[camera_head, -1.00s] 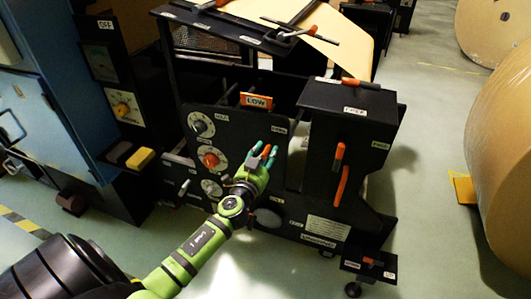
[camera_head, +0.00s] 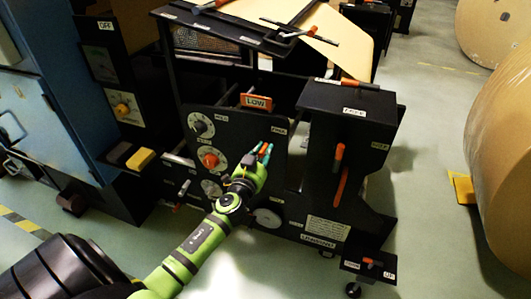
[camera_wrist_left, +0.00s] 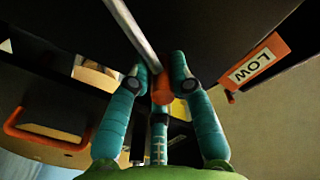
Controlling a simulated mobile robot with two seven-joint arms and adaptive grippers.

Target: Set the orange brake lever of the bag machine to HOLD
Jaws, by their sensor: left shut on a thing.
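The brake lever shows in the left wrist view as a pale metal rod (camera_wrist_left: 134,35) with an orange grip (camera_wrist_left: 162,90) at its end. My left gripper (camera_wrist_left: 159,72) is shut on that grip, with teal fingers on both sides of it. In the head view my left gripper (camera_head: 262,153) is at the right part of the bag machine's black side panel (camera_head: 240,122). There the fingers hide most of the lever, with a bit of orange between them. Small white labels sit on the panel above, too small to read surely. My right gripper is not in view.
An orange LOW tag (camera_head: 256,102) is above the gripper. A red knob (camera_head: 210,158) and dials are on the panel to its left. A black housing (camera_head: 345,115) with orange-red handles stands to the right. Large kraft rolls (camera_head: 503,150) stand far right, with open floor between.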

